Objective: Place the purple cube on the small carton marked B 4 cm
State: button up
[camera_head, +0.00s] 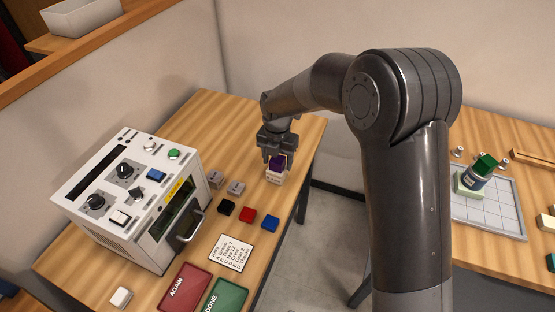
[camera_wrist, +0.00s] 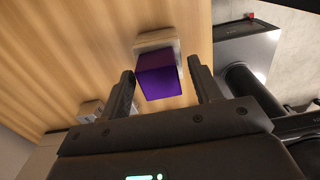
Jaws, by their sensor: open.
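The purple cube (camera_head: 277,161) rests on top of a small pale carton (camera_head: 274,177) near the right edge of the wooden table. The carton's printed marking is too small to read. In the wrist view the purple cube (camera_wrist: 158,76) sits on the carton (camera_wrist: 155,41), which shows behind it. My gripper (camera_head: 277,152) is over the cube from above. In the wrist view my gripper (camera_wrist: 163,85) is open, with one finger on each side of the cube and a gap visible on the right.
Two small grey cartons (camera_head: 236,187) stand to the left. Black, red (camera_head: 248,215) and blue cubes lie in front. A white machine (camera_head: 130,200) stands at the left, with a printed card (camera_head: 231,252) and red AGAIN (camera_head: 185,288) and green DONE (camera_head: 227,297) pads before it.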

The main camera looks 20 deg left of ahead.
aim_at(279, 159)
notch_tip(279, 159, up, 12)
dwell(0.4)
jog(key=s+d+r+m+t, duration=0.1)
jog(key=s+d+r+m, duration=0.1)
jog(key=d+r+m, duration=0.35)
jog(key=s+d+r+m+t, duration=0.1)
jog(key=s+d+r+m, duration=0.15)
jog(key=d+m, duration=0.6)
jog(key=s+d+r+m+t, duration=0.15)
jog(key=d+r+m, duration=0.25)
jog(key=d, duration=0.6)
jog(key=s+d+m+t, duration=0.2)
jog(key=s+d+m, duration=1.2)
jog(key=m, duration=0.4)
jog(key=shift+s+f, duration=0.3)
jog(key=shift+s, duration=0.2)
